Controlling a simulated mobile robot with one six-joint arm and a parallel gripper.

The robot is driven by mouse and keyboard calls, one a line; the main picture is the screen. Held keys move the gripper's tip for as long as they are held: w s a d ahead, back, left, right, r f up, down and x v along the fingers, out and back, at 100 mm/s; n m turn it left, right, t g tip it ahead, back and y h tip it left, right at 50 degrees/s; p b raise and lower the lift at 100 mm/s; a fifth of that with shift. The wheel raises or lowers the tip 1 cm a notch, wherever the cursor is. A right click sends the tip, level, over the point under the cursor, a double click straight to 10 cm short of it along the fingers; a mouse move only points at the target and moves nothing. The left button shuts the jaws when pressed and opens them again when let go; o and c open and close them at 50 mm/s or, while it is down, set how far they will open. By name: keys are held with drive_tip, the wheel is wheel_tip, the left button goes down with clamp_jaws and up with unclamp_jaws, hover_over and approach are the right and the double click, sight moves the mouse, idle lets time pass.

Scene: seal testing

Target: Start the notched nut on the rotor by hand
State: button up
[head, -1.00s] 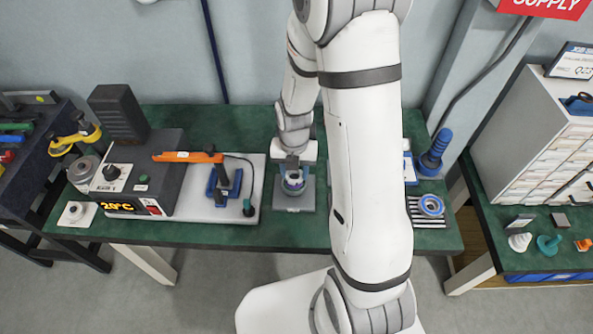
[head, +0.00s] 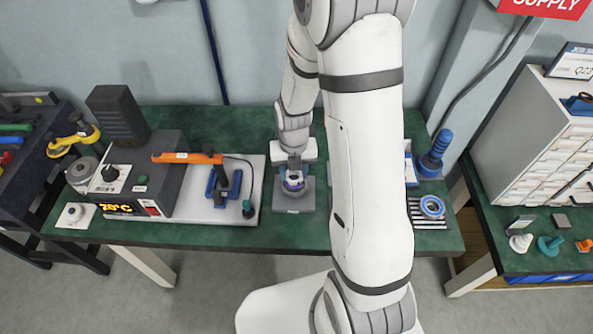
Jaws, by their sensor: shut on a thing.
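My gripper (head: 293,167) is at the grey fixture (head: 293,208) in the middle of the green bench, pointing down. It is shut on a small ring-shaped part, which looks like the notched nut (head: 294,183), showing purple and pale. The nut is at the top of a round grey part, likely the rotor (head: 293,192), in the fixture. I cannot tell whether the nut touches its thread. The fingertips are too small to see in detail.
A dark heater box (head: 140,175) with an orange arm (head: 187,158) stands left on a pale plate. A blue ring (head: 432,206) lies on a striped rack at right, with a blue spindle (head: 436,150) behind it. My arm hides the bench between. Bare green bench (head: 250,230) lies in front.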

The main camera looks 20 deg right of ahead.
drive_tip(key=shift+f+b, duration=0.4)
idle(0.6)
drive_tip(key=shift+m+b, duration=0.3)
drive_tip(key=shift+m, duration=1.8)
drive_tip(key=shift+w, duration=0.1)
drive_tip(key=m, duration=0.4)
drive_tip(key=shift+b, duration=0.4)
drive_tip(key=shift+m, duration=0.9)
drive_tip(key=o, duration=1.1)
